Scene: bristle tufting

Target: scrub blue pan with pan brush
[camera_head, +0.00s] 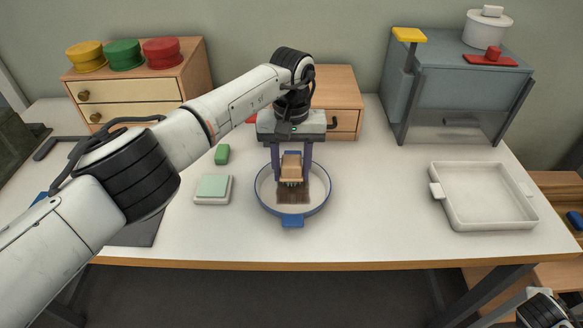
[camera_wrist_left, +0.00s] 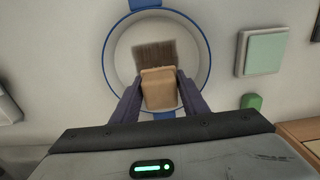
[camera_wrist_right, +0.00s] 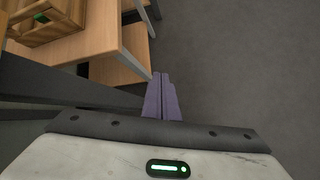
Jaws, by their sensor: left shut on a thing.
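The blue pan (camera_head: 266,197), round with a pale inside and a blue rim, lies on the table in the middle of the head view. It also shows in the left wrist view (camera_wrist_left: 195,65). My left gripper (camera_head: 291,172) is shut on the pan brush (camera_wrist_left: 159,90), a light wooden block with brown bristles. The bristles (camera_head: 293,192) are inside the pan's outline; whether they touch its bottom I cannot tell. In the right wrist view, my right gripper (camera_wrist_right: 160,82) has its fingers together and empty, over the floor beside the table.
A pale green square on a white base (camera_head: 213,188) and a small green block (camera_head: 222,154) lie left of the pan. A white tray (camera_head: 484,222) stands at the right. Drawer units and a grey rack (camera_head: 455,85) line the back. Table between pan and tray is clear.

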